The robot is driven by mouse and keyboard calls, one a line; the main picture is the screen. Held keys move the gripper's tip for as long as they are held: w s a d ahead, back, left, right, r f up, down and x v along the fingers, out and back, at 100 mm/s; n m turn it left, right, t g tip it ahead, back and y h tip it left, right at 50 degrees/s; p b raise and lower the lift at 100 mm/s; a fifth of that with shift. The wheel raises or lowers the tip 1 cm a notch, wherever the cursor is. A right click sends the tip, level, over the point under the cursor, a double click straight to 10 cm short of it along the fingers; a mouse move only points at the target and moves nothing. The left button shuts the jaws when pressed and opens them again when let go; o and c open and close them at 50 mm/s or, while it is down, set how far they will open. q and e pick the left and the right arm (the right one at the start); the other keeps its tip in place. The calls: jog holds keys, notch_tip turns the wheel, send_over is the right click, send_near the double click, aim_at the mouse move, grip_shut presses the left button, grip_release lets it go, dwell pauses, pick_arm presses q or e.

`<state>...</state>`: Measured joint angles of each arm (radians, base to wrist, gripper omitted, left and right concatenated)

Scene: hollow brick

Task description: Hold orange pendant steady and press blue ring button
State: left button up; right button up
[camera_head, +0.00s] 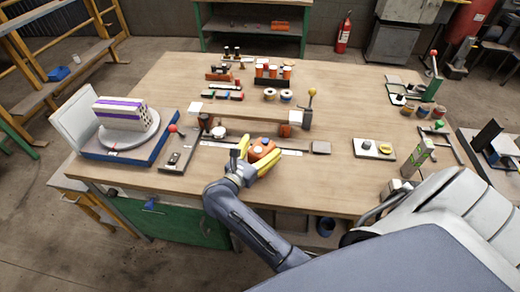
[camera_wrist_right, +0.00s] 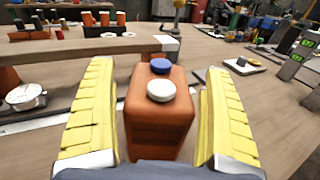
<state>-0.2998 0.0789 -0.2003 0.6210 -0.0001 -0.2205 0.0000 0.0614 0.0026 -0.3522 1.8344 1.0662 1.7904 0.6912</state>
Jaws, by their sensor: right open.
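The orange pendant (camera_head: 263,148) is a box-shaped body near the front middle of the workbench. In the right wrist view the pendant (camera_wrist_right: 160,120) stands between my right gripper's two yellow fingers, with a blue button (camera_wrist_right: 160,66) and a nearer white button (camera_wrist_right: 161,91) on its top. My right gripper (camera_head: 256,158) is open around it. A gap shows at the left finger and a narrower one at the right finger. Whether the blue button has a ring shape is too small to tell. My left gripper is not in view.
A wooden beam (camera_head: 250,115) crosses just behind the pendant, with a ball-topped lever (camera_head: 311,100) at its right. A round gauge (camera_wrist_right: 25,97) lies left of the gripper. A red-knobbed lever box (camera_head: 176,157) stands farther left.

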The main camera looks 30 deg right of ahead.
jog(key=shift+c, duration=0.2)
jog(key=c, duration=1.5)
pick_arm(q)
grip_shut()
pick_arm(e)
jog(key=shift+c, duration=0.3)
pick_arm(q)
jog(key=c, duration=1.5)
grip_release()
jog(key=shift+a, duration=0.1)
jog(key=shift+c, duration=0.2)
